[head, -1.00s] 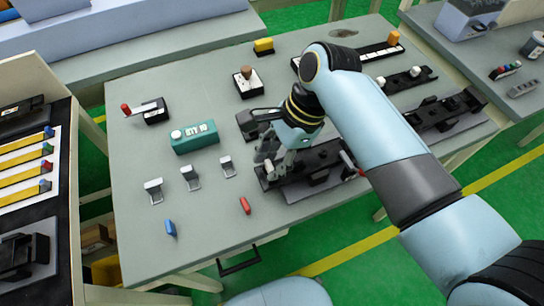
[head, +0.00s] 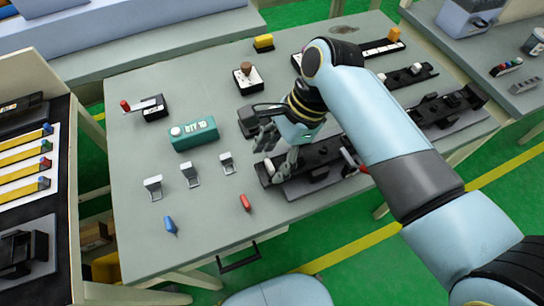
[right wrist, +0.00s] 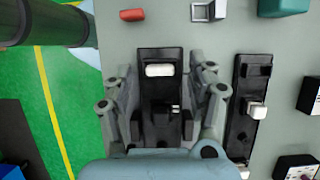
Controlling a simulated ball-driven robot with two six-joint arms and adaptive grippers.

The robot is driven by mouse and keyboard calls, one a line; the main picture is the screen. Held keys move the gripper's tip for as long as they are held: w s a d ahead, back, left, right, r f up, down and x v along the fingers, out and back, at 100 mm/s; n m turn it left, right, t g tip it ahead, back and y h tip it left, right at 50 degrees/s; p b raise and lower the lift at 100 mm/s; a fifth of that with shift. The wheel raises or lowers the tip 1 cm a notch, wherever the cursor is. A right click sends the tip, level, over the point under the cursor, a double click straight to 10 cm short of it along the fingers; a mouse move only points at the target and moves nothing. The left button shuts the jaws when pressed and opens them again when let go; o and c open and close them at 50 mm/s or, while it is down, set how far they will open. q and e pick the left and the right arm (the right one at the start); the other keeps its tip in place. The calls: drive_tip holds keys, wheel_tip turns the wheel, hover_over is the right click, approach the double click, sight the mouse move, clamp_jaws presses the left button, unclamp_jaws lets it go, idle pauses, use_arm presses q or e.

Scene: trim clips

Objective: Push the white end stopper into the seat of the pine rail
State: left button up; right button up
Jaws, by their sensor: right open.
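My right gripper (head: 279,150) is open above the left part of the front black rail (head: 325,172). In the right wrist view, the fingers of the right gripper (right wrist: 160,100) stand apart on both sides of this black rail (right wrist: 159,55). A white rounded stopper (right wrist: 159,70) lies across the rail near its upper end, between and beyond the fingers. It appears to sit in the rail, but I cannot tell how deep. The rail looks black here, with no pine colour visible. The gripper hides part of the rail in the head view. My left gripper is not in view.
A second black rail (right wrist: 240,75) with a white block (right wrist: 257,110) lies beside the right finger. Metal clips (head: 190,174), a teal box (head: 194,135), a red piece (head: 245,203) and a blue piece (head: 170,226) lie left.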

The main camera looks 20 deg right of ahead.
drive_tip(key=v, duration=1.1)
